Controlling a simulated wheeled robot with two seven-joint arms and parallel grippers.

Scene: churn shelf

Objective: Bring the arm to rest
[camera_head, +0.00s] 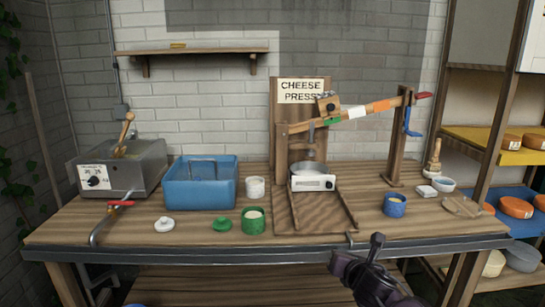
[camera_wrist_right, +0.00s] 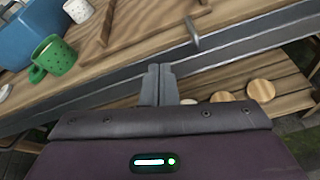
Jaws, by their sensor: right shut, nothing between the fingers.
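My right arm comes into the head view from the bottom, right of centre. Its gripper (camera_head: 377,240) is in front of the wooden table's front edge (camera_head: 280,250), below the cheese press. In the right wrist view the two grey fingers (camera_wrist_right: 160,70) are together and empty, with the table edge beyond them. A metal hook or handle end (camera_wrist_right: 193,32) sticks out over that edge. My left gripper is not in view.
On the table stand the cheese press (camera_head: 285,150) with its long lever, a blue bin (camera_head: 200,195), a green mug (camera_head: 253,220), a blue mug (camera_head: 394,205) and a grey heater box (camera_head: 130,170). A shelf with cheeses (camera_head: 515,207) is at right. A lower plank (camera_wrist_right: 225,85) lies under the table.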

